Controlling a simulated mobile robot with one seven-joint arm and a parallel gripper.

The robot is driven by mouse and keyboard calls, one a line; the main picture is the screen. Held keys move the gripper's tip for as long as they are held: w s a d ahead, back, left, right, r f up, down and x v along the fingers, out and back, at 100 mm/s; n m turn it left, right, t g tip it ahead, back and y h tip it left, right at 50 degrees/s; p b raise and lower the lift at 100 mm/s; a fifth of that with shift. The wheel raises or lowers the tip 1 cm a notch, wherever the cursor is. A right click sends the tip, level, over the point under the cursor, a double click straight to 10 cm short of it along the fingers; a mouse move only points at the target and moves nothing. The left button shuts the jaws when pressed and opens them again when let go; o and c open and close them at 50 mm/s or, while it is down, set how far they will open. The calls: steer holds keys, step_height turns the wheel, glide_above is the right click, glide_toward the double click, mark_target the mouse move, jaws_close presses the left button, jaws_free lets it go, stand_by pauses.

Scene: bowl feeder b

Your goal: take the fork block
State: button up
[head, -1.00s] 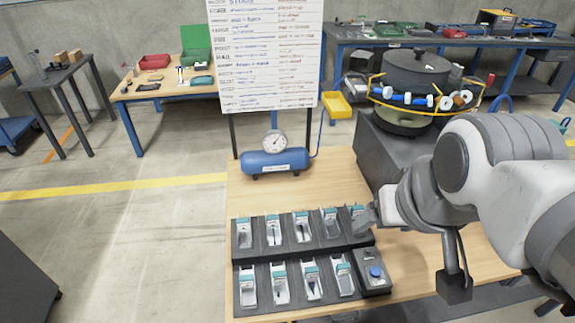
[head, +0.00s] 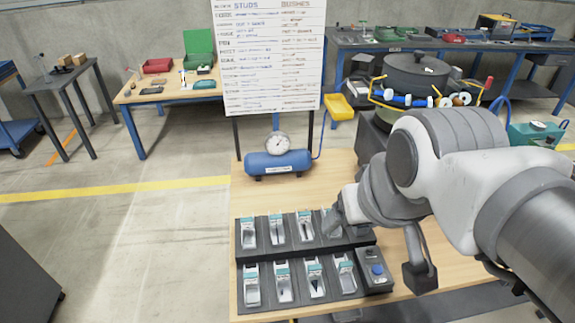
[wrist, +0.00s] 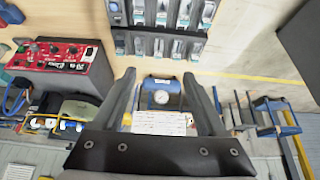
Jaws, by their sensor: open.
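Two dark stepped racks (head: 303,246) stand on the wooden table, each with a row of pale holders with teal labels. I cannot tell which item is the fork block; the contents are too small to make out. My gripper (head: 335,215) is over the right part of the back row and hides some holders there. In the wrist view my gripper (wrist: 160,76) shows two dark fingers spread apart with nothing between them. The racks also show at the top of the wrist view (wrist: 160,32), beyond the fingertips.
A blue air tank with a gauge (head: 278,162) and a large sign board (head: 268,60) stand behind the racks. A dark box with a blue button (head: 375,272) adjoins the front rack. A bowl feeder (head: 415,75) stands back right. The tabletop between racks and tank is clear.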

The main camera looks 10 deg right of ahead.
steer(key=shift+c, duration=1.2)
steer(key=shift+w+f+m, duration=0.15)
steer(key=shift+w+m, duration=0.1)
steer(key=shift+m, duration=0.05)
steer(key=shift+c, duration=0.2)
steer(key=m+g+b, duration=0.3)
steer(key=m+g, duration=0.3)
steer(key=m, duration=1.1)
glide_above(314, 267)
step_height(314, 267, down, 19)
step_height(314, 267, down, 17)
steer(key=b, duration=0.2)
steer(key=shift+f+b, duration=0.15)
steer(key=shift+b, duration=0.15)
